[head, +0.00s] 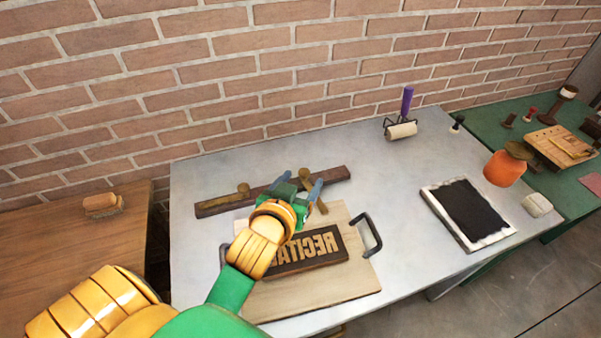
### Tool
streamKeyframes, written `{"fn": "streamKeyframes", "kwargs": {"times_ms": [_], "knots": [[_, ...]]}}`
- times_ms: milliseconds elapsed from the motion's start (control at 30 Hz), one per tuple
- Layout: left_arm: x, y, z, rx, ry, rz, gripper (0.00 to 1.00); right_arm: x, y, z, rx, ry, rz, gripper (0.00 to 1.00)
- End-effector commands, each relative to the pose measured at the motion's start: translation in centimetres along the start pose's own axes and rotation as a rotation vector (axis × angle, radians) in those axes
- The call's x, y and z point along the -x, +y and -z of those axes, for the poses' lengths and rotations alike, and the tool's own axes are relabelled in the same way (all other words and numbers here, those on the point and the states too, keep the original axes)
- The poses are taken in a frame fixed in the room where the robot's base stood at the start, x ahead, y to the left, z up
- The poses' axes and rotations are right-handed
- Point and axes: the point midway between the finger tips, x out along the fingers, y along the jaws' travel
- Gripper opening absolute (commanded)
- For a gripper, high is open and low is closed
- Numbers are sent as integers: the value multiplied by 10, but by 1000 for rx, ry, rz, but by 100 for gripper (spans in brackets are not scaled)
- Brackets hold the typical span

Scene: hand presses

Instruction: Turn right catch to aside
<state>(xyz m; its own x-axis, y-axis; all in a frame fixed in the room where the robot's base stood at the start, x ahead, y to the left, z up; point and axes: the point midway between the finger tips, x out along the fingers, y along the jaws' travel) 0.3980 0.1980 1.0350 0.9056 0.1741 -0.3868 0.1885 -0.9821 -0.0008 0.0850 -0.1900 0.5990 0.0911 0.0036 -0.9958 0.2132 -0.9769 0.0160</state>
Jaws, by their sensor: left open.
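A dark wooden bar (333,176) lies across the grey table behind a light wooden board. Two brass catches with round knobs sit on it. The left catch (226,197) lies along the bar. The right catch (321,206) is angled across the bar, pointing toward the board, with its knob (305,173) at the back. My left gripper (298,183) is open above the bar, its fingers apart. Its right finger is close to the right catch and hides part of it; I cannot tell if they touch.
The board (353,285) has black handles (371,236) and carries a dark block with mirrored raised letters (330,245); my arm covers part of it. A roller (402,130), a black ink slab (468,212) and an orange pot (503,170) stand to the right. A brick wall runs behind.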

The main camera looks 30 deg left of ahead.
Motion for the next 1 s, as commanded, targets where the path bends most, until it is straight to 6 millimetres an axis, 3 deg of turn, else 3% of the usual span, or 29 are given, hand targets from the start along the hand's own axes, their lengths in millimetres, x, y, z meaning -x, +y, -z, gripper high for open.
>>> {"fn": "streamKeyframes", "kwargs": {"times_ms": [300,367,433,567,667,800,900,1000], "knots": [[3,1,0,0,2,-1,68,4,0,1,0,0,0,94],[0,-2,-2,-15,11,6,52,2,0,0,0,0,0,94],[-11,-17,-5,-105,70,45,33,-7,0,0,0,1,0,94],[-42,-62,-9,-576,330,115,0,-37,0,-3,0,1,0,94],[-54,-70,-26,-1051,522,13,0,-57,-1,-5,0,0,0,94],[-54,-73,-81,-1547,647,-288,0,-76,-2,-6,-1,1,1,94],[-48,-80,-106,-1703,664,-449,0,-80,-2,-6,-1,1,1,94],[-44,-83,-116,-1758,669,-519,0,-80,-2,-6,-1,1,2,94]]}}
